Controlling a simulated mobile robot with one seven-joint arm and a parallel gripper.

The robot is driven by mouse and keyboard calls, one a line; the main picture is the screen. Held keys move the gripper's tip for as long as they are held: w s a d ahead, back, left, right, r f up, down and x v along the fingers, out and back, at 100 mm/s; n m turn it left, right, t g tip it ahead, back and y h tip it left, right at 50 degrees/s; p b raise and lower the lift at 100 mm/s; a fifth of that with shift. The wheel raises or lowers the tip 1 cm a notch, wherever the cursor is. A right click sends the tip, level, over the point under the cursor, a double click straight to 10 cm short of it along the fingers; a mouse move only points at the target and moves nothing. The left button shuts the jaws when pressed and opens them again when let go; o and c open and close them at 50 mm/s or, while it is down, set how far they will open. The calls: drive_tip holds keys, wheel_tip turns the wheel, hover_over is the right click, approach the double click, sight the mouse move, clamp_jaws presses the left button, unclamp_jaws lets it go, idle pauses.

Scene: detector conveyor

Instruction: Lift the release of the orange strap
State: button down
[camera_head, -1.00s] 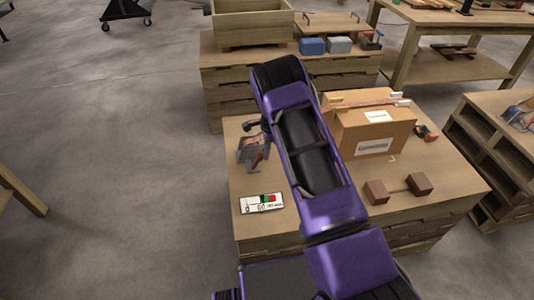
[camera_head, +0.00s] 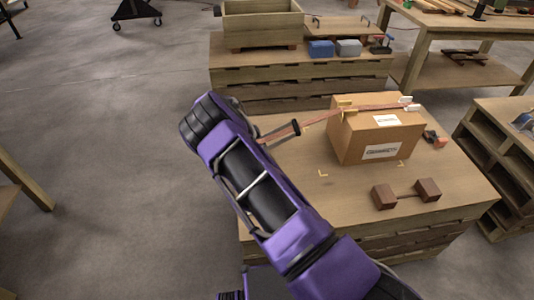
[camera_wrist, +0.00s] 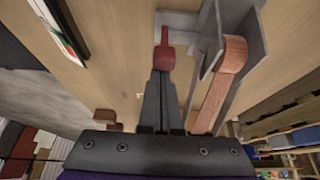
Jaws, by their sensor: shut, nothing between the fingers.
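The orange strap (camera_head: 375,107) runs over the cardboard box (camera_head: 360,143) and leftward to a grey buckle frame (camera_head: 282,132), partly hidden behind my purple arm. In the wrist view the buckle is a grey metal bracket (camera_wrist: 251,32) with the orange strap (camera_wrist: 232,52) wound in it. A red-tipped lever (camera_wrist: 164,50) stands left of the bracket. My gripper (camera_wrist: 164,73) is shut and empty, its fingertips right at the red lever end; I cannot tell whether they touch. My gripper is hidden behind my arm in the head view.
The strapped box stands on a wooden bench (camera_head: 440,195). A card with coloured marks (camera_wrist: 60,28) lies left of the lever. A second bench (camera_head: 290,95) stands behind.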

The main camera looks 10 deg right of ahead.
drive_tip(key=shift+a+h, duration=0.5)
drive_tip(key=shift+a, duration=0.15)
drive_tip(key=shift+d, duration=0.1)
drive_tip(key=shift+r, duration=0.1)
drive_tip(key=shift+r, duration=0.7)
drive_tip(key=shift+d+r, duration=0.1)
drive_tip(key=shift+d, duration=0.15)
drive_tip(key=d+v, duration=0.1)
drive_tip(key=v, duration=0.8)
drive_tip(key=shift+r+p, duration=0.35)
drive_tip(key=shift+r, duration=0.2)
drive_tip(key=shift+a, duration=0.1)
